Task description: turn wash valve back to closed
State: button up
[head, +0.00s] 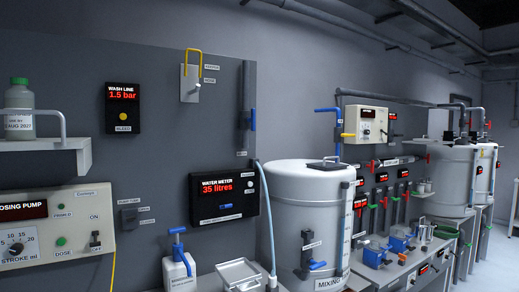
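I cannot tell for certain which handle is the wash valve. A wash line display (122,107) on the grey panel reads 1.5 bar. Right of it, a yellow bent lever (187,58) sits on a pale plate, with two small labels beside it. Further right, a vertical grey pipe (244,100) carries a blue handle (252,119) that stands roughly upright along the pipe. The small label below it is too small to read. My gripper is not in view.
A water meter (223,198) reads 35 litres. A white mixing tank (305,215) stands right of the panel. A shelf (60,150) with a green-capped bottle (19,105) and a dosing pump (55,228) are at left. A bench with blue items and more tanks lies further right.

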aim_at(252, 119)
jog(key=i+l+z, duration=0.15)
jog(key=i, duration=2.15)
